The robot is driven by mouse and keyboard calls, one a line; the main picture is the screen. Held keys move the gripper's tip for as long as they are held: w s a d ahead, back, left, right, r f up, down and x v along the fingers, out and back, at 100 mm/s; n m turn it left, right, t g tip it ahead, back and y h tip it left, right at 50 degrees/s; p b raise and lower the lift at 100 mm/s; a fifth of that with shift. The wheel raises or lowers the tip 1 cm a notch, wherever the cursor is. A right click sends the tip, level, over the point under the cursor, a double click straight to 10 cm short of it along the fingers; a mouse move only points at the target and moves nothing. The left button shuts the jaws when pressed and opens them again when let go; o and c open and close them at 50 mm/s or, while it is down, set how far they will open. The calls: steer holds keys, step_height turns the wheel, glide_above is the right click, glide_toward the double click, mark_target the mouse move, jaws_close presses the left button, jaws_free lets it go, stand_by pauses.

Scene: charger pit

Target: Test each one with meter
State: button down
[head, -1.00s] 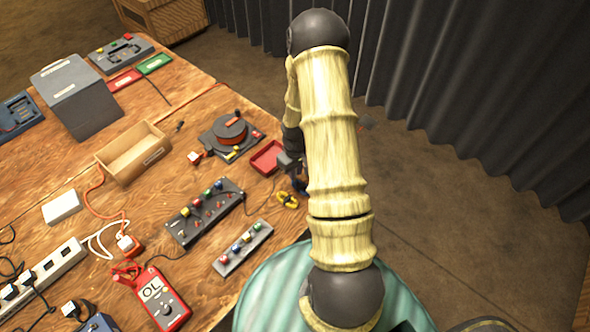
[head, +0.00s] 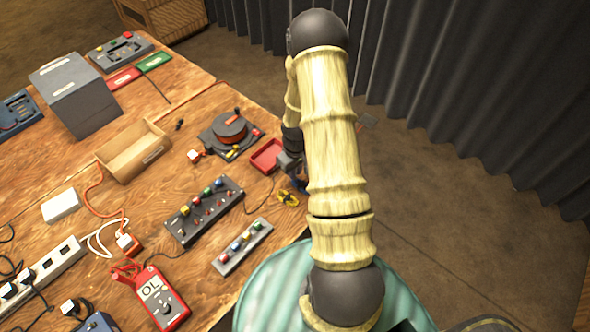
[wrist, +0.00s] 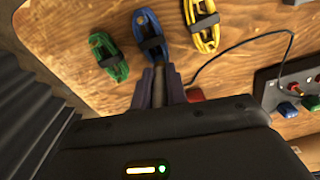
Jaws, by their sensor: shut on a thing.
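My gripper (wrist: 161,80) points down over the table's near right corner and is shut on the lower end of the blue cable coil (wrist: 150,30), which has a black strap. The hold itself is partly hidden by the fingers. A green coil (wrist: 107,55) lies to its left and a yellow coil (wrist: 203,28) to its right in the wrist view. The yellow coil also shows in the head view (head: 289,198); the green one is hidden there by my arm. The red meter (head: 165,300) lies at the front and reads "OL".
A dark box with coloured knobs (head: 205,210) and a smaller grey strip (head: 243,245) lie left of my gripper. A red tray (head: 266,156), a reel (head: 230,132), a wooden box (head: 135,155) and a white power strip (head: 48,270) stand around. Loose cables cross the table.

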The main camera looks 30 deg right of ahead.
steer(key=shift+f, duration=0.25)
stand_by(0.8)
steer(key=c, duration=1)
jaws_free()
steer(key=shift+r, duration=0.1)
steer(key=shift+r+p, duration=2.7)
steer(key=shift+r, duration=0.95)
